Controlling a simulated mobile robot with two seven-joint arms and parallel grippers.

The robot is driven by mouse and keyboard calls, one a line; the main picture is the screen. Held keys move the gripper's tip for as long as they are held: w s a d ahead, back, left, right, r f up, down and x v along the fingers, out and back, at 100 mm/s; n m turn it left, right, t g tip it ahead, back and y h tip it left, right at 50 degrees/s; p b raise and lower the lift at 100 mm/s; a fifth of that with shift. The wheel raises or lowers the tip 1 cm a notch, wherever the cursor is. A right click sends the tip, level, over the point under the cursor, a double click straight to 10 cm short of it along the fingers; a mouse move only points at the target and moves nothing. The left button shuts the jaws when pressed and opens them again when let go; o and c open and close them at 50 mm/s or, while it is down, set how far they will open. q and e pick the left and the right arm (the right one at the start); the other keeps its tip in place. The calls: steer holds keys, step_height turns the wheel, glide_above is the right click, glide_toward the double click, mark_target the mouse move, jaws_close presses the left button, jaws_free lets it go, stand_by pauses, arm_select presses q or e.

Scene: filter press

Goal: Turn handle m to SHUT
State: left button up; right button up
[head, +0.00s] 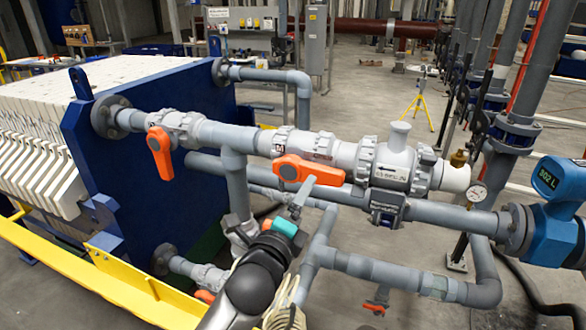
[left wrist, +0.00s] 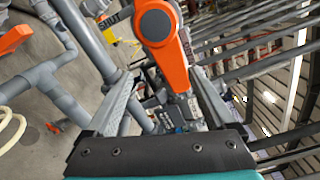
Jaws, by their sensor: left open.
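An orange lever handle (head: 310,172) sits on a grey valve in the middle of the upper pipe, its lever pointing right, roughly along the pipe. A small tag beside it looks like M or N; I cannot read it surely. My left gripper (head: 303,190) reaches up from below, its fingertips at this handle. In the left wrist view the orange handle (left wrist: 168,50) runs down from its round hub between the two spread fingers of my left gripper (left wrist: 160,85). Contact with the fingers cannot be told. My right gripper is not seen.
Another orange handle (head: 159,152) hangs downward on the same pipe to the left. A lower pipe (head: 420,211) runs close behind my gripper. A yellow rail (head: 90,275) is at lower left.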

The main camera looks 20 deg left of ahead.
mark_target(316, 174)
arm_select(q)
steer(key=w+n, duration=0.1)
steer(key=w, duration=0.1)
steer(key=w+r+n, duration=0.1)
steer(key=w, duration=0.2)
steer(key=w+d+n+b, duration=0.1)
steer(key=w, duration=0.1)
steer(key=shift+w+r+n, duration=0.3)
steer(key=shift+r, duration=0.05)
jaws_close()
stand_by(0.5)
